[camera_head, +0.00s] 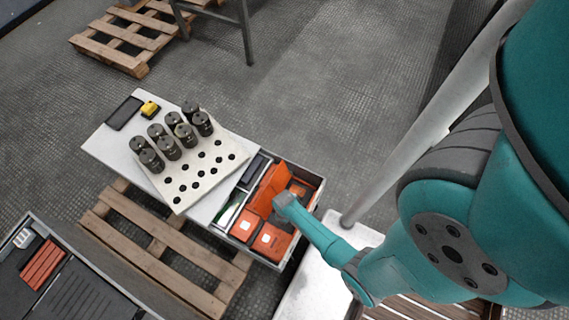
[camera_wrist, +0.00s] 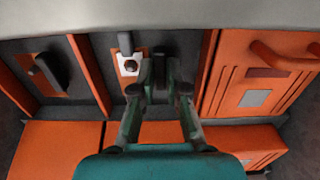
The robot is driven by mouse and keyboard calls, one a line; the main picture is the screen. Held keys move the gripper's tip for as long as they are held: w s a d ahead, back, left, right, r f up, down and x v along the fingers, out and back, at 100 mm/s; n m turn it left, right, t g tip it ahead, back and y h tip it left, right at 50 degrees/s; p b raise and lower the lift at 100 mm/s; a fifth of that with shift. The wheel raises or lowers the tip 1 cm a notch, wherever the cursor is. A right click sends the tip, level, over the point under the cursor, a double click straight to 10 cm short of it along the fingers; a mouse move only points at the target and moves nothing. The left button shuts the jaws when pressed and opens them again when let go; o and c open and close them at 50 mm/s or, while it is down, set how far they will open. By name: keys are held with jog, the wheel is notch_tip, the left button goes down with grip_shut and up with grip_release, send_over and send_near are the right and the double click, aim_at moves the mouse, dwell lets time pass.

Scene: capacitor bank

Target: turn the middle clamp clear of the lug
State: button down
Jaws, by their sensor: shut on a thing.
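In the wrist view, my gripper (camera_wrist: 165,78) is at the centre, its fingers close together around a dark upright piece, which I take to be the middle clamp (camera_wrist: 159,62). The fingers hide most of it. Just left of the fingers is a pale lug plate (camera_wrist: 128,65) with a dark round spot. A dark bar (camera_wrist: 125,42) rises from the plate. Farther left, another clamp (camera_wrist: 48,71) has a slanted black handle over an orange patch. In the head view my gripper (camera_head: 283,201) is over the open case of orange units; clamp and lug are too small to tell.
The orange-filled case (camera_head: 316,201) adjoins a pale bench with a holed board (camera_head: 183,205) carrying several dark cylinders. An orange box with a handle (camera_wrist: 265,85) stands close right of my gripper. Upright dividers (camera_wrist: 88,75) separate the bays. Wooden pallets (camera_head: 150,255) lie on the floor.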

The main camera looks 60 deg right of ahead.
jog(key=c, duration=1.2)
grip_release()
jog(key=shift+r, duration=4)
